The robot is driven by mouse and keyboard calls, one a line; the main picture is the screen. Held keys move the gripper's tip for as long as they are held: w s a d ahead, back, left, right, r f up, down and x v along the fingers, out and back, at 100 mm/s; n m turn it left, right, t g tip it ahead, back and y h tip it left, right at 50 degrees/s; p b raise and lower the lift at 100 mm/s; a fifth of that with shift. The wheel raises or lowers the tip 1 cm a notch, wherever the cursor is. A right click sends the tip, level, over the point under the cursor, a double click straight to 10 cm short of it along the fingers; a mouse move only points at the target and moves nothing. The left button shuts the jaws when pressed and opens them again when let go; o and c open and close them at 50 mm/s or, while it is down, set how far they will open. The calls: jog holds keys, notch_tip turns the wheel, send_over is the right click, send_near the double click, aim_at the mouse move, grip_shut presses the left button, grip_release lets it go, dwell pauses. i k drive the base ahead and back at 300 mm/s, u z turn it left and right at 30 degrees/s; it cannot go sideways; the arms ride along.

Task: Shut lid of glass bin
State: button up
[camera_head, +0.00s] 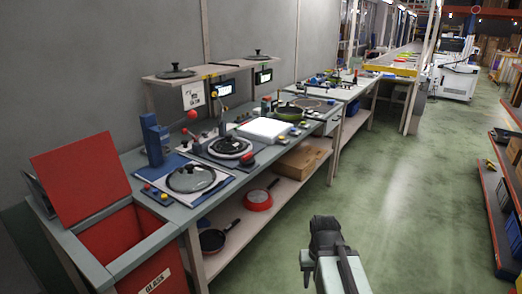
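The glass bin (150,268) is a red bin with a grey rim at the lower left, and part of a "GLASS" label shows on its front. Its red lid (80,177) stands raised and open, tilted back toward the wall. The bin's opening is uncovered and its inside looks empty where it shows. My arm (330,262) rises at the bottom centre, over the floor and well to the right of the bin. My gripper's fingers cannot be made out. Nothing of my arm touches the bin or lid.
A long workbench (172,207) runs from the bin into the distance, carrying glass lids, a blue press (155,140) and tools. A red pan (258,200) and a cardboard box (302,160) sit on its lower shelf. Green floor (400,200) is clear; shelving (496,200) stands right.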

aim_at(80, 178)
jog(key=i, duration=0.85)
jog(key=u, duration=0.35)
